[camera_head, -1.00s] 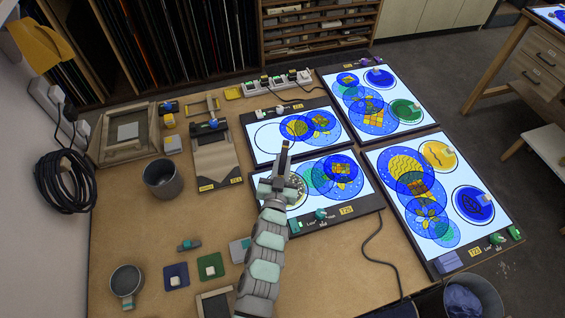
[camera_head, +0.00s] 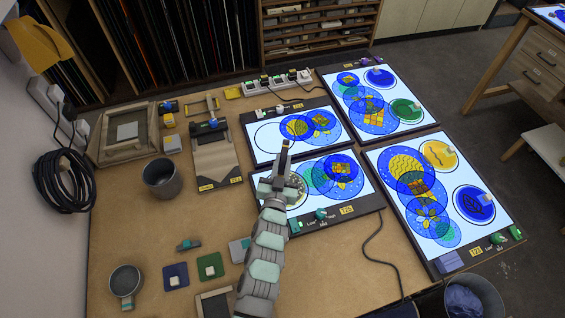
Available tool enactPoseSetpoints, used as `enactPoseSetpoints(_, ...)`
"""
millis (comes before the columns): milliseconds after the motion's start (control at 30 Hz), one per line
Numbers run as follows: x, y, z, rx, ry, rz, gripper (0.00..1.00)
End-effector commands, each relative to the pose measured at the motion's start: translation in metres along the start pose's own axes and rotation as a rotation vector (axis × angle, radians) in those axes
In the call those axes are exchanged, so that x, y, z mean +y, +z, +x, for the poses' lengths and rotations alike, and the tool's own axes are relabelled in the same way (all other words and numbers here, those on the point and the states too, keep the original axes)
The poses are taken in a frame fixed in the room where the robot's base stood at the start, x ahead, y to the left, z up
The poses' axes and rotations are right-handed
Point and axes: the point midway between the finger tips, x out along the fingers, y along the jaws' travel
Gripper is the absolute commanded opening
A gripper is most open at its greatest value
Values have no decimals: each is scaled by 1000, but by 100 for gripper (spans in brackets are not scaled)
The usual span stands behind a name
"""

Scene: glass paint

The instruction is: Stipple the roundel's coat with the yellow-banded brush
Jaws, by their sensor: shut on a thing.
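My gripper (camera_head: 279,184) is over the left end of the lower middle light panel (camera_head: 323,218). A round glass roundel (camera_head: 298,192) with a dark rim and a pale, speckled coat lies on the panel just under and right of the gripper. My gripper and arm cover its left part.
Overlapping blue painted roundels (camera_head: 340,170) lie on the same panel, to the right. Other lit panels stand behind and to the right. A grey pot (camera_head: 162,180), a small pan (camera_head: 125,282) and coloured pads (camera_head: 210,266) are on the bench at left. A black cable (camera_head: 372,243) crosses the front right.

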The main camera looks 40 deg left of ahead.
Motion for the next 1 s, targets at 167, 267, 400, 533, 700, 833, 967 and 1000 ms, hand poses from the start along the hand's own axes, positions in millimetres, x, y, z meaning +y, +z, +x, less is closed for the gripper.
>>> enactPoseSetpoints(167,0,9,-1,-13,-1,-4,0)
enactPoseSetpoints(267,0,9,-1,-14,-1,-4,0)
enactPoseSetpoints(400,0,11,-1,-16,-1,-5,0)
enactPoseSetpoints(533,0,13,-1,-18,-1,-5,0)
enactPoseSetpoints(700,0,15,-2,-21,-1,-6,0)
enactPoseSetpoints(833,0,16,-2,-24,-1,-6,0)
enactPoseSetpoints(967,0,18,-2,-26,-2,-7,0)
enactPoseSetpoints(1000,0,19,-2,-27,-2,-7,0)
